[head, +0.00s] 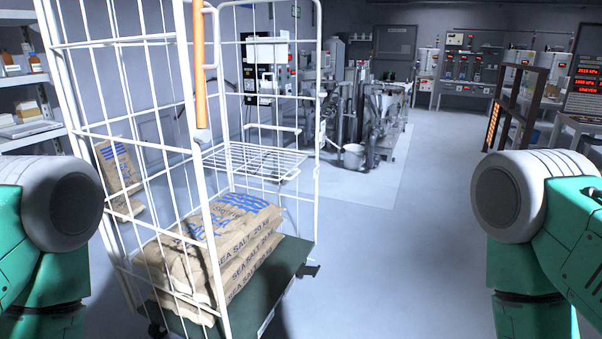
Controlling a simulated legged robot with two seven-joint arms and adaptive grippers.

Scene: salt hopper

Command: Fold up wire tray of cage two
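A white wire roll cage (317,130) stands at the left on a green base (281,274). I cannot tell a cage number on it. Inside, a white wire tray (262,163) juts out roughly level at mid height. Below and apart from it, brown sea salt sacks (252,262) lie stacked on the base. An orange vertical bar (199,65) is on the cage's near upright. My green and white arms show at the lower left and lower right edges. Neither of my grippers is in view.
Shelves with bottles and boxes (28,110) line the left wall. A brown sack (119,175) shows upright behind the cage's left wire side. Machinery (360,110) and a white bucket (354,157) stand behind. Floor right of the cage is clear.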

